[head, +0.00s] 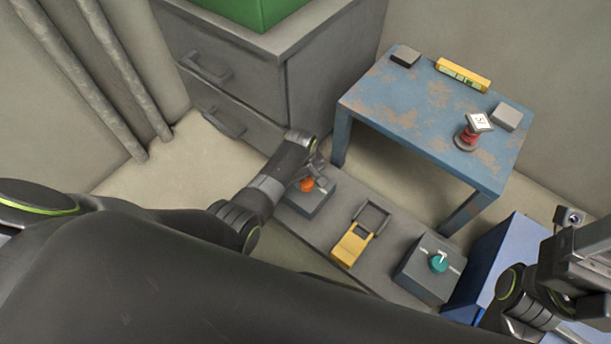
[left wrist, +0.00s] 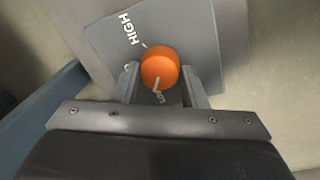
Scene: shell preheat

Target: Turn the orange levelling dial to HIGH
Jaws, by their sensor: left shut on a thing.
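The orange dial (head: 307,185) sits on a dark grey box (head: 318,202) at the left end of a low grey slab. My left gripper (head: 311,176) reaches down over it. In the left wrist view my left gripper (left wrist: 161,82) is shut on the orange dial (left wrist: 160,65), one finger on each side. The word HIGH is printed on the plate (left wrist: 185,25), up and left of the dial. The dial's pale pointer line faces the bottom of the picture, away from HIGH, towards a partly hidden label. My right arm shows at the right edge; its fingertips are not clear.
A grey drawer cabinet (head: 235,75) is at the back left.

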